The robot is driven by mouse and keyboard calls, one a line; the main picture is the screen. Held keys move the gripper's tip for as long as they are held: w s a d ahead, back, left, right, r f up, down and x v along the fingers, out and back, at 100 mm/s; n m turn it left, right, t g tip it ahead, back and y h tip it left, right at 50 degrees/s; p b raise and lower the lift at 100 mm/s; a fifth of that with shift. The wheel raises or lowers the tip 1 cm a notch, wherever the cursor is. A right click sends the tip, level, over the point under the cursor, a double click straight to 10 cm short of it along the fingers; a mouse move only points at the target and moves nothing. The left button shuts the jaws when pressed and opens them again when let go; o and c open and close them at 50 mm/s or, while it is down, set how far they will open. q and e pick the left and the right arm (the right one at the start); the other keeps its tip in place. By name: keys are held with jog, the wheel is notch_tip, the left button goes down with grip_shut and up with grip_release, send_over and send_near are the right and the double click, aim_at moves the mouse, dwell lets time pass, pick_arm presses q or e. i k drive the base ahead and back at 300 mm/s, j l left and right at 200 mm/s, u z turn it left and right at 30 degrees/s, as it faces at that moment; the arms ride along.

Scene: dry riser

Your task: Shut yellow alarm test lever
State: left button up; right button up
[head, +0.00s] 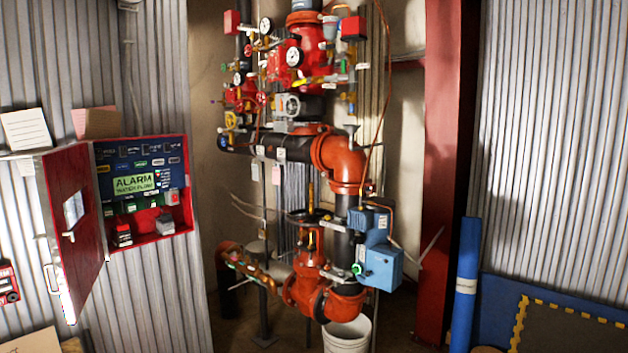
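A dry riser assembly of red and black pipes and valves (343,160) stands in the corner alcove. Several small coloured handles and fittings sit on its upper trim. Neither of my grippers is in view.
A red alarm panel (180,212) with its door (85,225) swung open is on the left wall. A white bucket (347,338) stands under the riser. A red column (447,150), a blue roll (466,285) and a blue-edged mat (575,330) are on the right.

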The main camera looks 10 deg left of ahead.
aim_at(304, 81)
jog(key=i+j, duration=0.55)
jog(key=i, duration=0.2)
jog(key=i+j, duration=0.55)
jog(key=i, duration=0.15)
